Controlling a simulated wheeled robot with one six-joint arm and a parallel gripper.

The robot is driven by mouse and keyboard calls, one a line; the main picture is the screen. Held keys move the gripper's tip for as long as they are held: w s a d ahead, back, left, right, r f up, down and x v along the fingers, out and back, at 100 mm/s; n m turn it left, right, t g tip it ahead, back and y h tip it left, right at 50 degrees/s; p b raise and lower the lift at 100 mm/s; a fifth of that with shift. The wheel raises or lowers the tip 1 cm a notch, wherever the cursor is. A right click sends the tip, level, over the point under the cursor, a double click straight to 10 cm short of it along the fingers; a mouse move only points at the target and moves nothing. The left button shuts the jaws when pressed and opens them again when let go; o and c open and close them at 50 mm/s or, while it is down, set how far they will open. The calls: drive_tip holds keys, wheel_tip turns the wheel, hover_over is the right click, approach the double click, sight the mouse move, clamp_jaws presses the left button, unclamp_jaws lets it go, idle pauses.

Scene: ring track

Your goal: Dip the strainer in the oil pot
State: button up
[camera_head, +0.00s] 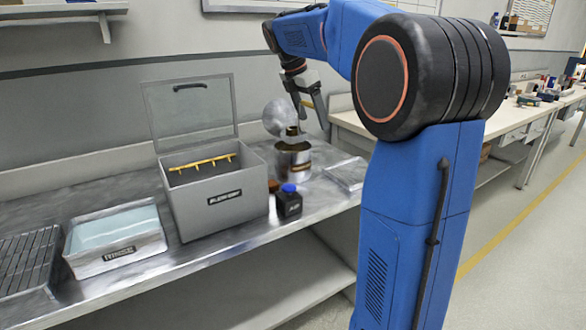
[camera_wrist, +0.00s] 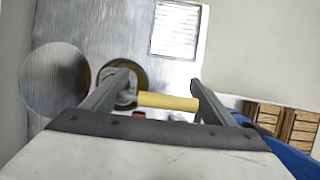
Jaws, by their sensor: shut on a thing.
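My gripper (camera_head: 312,120) is above the pot, to the right of the disc. In the wrist view my gripper (camera_wrist: 160,84) is shut on the strainer's yellow handle (camera_wrist: 168,101), which spans between the fingers. The disc (camera_wrist: 54,80) shows at left, and the pot's round rim (camera_wrist: 132,68) is partly hidden behind the left finger. The join between handle and disc is hard to make out.
A grey box (camera_head: 222,205) with a raised clear lid (camera_head: 190,105) and yellow bar stands left of the pot. A blue-capped dark jar (camera_head: 289,203) is in front. A tray of pale liquid (camera_head: 115,232), a rack (camera_head: 28,262) and a flat metal tray (camera_head: 347,173) share the bench.

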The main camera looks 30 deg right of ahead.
drive_tip(key=shift+r, duration=0.2)
wheel_tip(320, 180, up, 4)
drive_tip(key=shift+f, duration=0.15)
idle(0.4)
